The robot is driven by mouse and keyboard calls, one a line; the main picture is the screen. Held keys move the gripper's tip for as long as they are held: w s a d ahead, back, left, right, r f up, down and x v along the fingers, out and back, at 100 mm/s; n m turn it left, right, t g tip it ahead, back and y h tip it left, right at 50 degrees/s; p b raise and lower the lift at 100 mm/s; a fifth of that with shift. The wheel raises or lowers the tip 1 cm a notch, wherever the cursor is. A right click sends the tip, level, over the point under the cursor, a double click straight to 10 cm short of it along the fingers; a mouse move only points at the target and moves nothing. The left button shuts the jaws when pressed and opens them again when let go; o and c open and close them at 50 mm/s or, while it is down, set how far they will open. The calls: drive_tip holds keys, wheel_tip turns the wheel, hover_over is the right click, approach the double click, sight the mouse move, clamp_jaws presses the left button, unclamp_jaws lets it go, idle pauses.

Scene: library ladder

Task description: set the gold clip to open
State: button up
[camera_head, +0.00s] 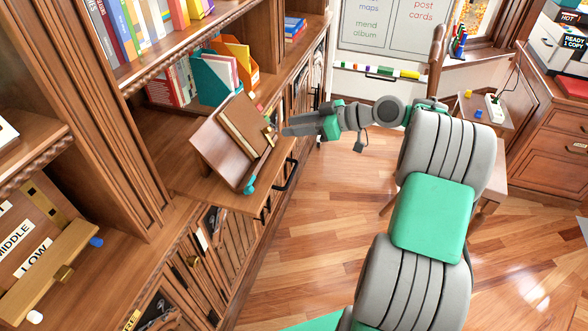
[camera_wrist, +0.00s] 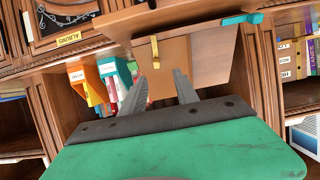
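The gold clip (camera_head: 269,136) sits at the edge of a brown board (camera_head: 243,125) that leans on a wooden stand on the pull-out shelf. In the wrist view the gold clip (camera_wrist: 155,51) is a narrow yellow strip on the tan board (camera_wrist: 178,50). My gripper (camera_head: 286,131) is just right of the clip in the head view, its fingers pointing at it. In the wrist view my gripper (camera_wrist: 159,74) has its fingers apart with nothing between them, and the clip lies just beyond the tips. I cannot tell whether the clip is open or shut.
A teal knob (camera_head: 250,184) is at the stand's lower corner. Teal and orange file holders (camera_head: 212,77) stand behind the board. A black handle (camera_head: 287,175) is on the shelf front. The wooden floor (camera_head: 310,215) to the right is mostly clear.

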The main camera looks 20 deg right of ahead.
drive_tip(key=s+a+r+m+g+h+p, duration=0.2)
drive_tip(key=s+a+r+m+h+p, duration=0.3)
drive_tip(key=a, duration=0.3)
drive_tip(key=s+d+r+m+g+h+p, duration=0.1)
drive_tip(key=s+m+h+p, duration=0.3)
drive_tip(key=s, duration=1.1)
drive_tip(key=shift+s+r+g+h+p, duration=0.3)
drive_tip(key=shift+g+h+p, duration=0.1)
drive_tip(key=shift+h+p, duration=0.2)
drive_tip(key=shift+d, duration=0.1)
